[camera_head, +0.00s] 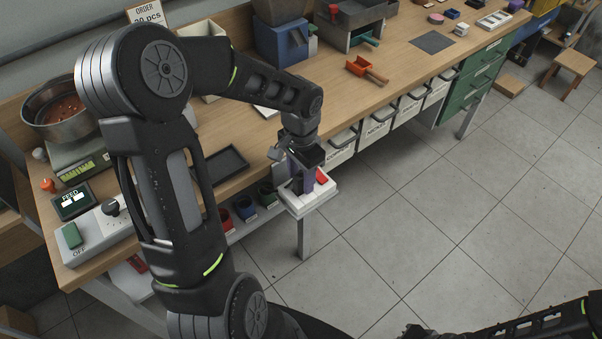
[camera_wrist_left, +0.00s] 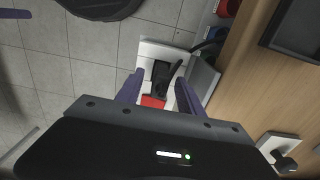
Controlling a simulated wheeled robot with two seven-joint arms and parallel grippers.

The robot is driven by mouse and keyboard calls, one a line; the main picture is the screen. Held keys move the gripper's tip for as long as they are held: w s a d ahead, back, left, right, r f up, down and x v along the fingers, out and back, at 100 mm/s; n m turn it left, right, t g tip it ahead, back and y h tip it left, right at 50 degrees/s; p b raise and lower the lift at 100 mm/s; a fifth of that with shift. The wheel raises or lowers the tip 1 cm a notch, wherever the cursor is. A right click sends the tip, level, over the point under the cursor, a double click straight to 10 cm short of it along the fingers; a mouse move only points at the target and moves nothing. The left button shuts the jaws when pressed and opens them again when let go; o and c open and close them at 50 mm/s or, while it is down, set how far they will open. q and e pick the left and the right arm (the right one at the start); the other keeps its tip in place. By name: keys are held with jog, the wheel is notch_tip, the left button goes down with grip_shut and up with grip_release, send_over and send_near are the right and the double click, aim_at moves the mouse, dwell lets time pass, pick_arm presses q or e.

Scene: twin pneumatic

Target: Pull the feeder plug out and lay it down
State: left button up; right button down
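The black feeder plug (camera_wrist_left: 161,72) sits on a white socket box (camera_wrist_left: 150,50) in the left wrist view, with a dark cable or lever beside it. A red part (camera_wrist_left: 153,101) is on the near side of the box. In the head view, the socket box (camera_head: 318,198) is at the front edge of the bench, with the red part (camera_head: 321,177) on top. My left gripper (camera_head: 299,181) is over the box, pointing down. Its purple fingers (camera_wrist_left: 158,80) are apart on either side of the plug, with visible gaps. My right gripper (camera_head: 416,331) is low at the bottom edge, its fingers unclear.
A control box (camera_head: 97,232) marked OFF, a FEED display (camera_head: 73,201) and a scale with a metal bowl (camera_head: 55,108) stand at the left. A dark tray (camera_head: 220,172) lies on the bench beside my left forearm. Bare bench (camera_head: 330,105) lies behind the gripper.

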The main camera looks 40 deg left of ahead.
aim_at(301, 175)
pick_arm(q)
grip_shut()
dwell(0.3)
jog(key=c, duration=0.6)
grip_release()
grip_shut()
jog(key=shift+r+p, duration=1.6)
jog(key=shift+r, duration=0.55)
jog(key=shift+r+p, duration=1.4)
jog(key=shift+r, duration=0.5)
